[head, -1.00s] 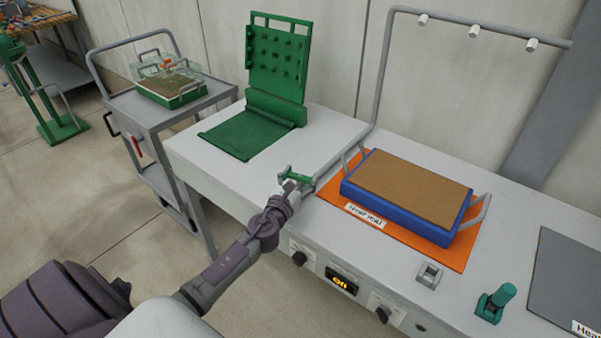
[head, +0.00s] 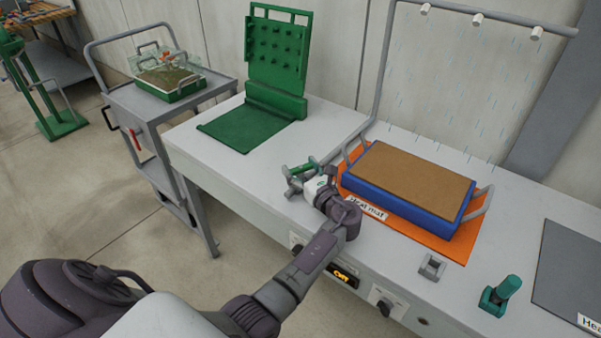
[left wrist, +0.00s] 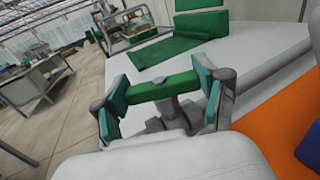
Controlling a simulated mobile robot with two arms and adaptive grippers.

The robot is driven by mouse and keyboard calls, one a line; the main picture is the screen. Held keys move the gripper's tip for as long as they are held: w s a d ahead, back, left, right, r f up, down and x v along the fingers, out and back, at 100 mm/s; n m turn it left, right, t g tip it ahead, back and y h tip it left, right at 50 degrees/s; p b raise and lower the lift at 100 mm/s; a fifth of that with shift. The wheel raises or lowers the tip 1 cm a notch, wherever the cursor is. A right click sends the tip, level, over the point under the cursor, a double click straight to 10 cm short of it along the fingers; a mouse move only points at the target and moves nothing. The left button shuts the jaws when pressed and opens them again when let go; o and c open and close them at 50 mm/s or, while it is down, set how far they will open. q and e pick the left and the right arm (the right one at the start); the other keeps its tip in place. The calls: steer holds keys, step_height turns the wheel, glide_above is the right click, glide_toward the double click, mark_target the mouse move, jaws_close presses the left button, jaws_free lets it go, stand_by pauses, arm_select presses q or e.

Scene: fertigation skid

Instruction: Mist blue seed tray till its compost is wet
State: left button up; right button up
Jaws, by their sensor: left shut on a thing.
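The blue seed tray (head: 409,211) lies on the orange heat mat (head: 446,246), with light brown compost (head: 415,184) showing dry-looking and even in colour. Fine streaks of water fall from the nozzles (head: 478,19) on the grey overhead pipe (head: 376,75), around and behind the tray. My left gripper (head: 301,174) is shut on the green valve handle (head: 304,165) at the bench's left part. In the left wrist view the handle (left wrist: 165,88) spans between its two teal pads. My right gripper is out of view.
A green hinged press (head: 277,60) stands behind left on the bench. A trolley (head: 142,106) with another tray (head: 172,86) is at the left. A grey box (head: 432,266), a teal-green device (head: 500,296) and a dark mat (head: 583,270) lie to the right.

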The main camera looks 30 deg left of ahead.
arm_select(q)
steer(key=shift+n+g+y+b, duration=0.85)
steer(key=shift+n+g, duration=0.45)
steer(key=shift+g, duration=0.6)
steer(key=o, duration=1.2)
steer(key=shift+c, duration=0.2)
steer(key=shift+d, duration=0.1)
steer(key=v, duration=0.7)
steer(key=shift+d, duration=0.15)
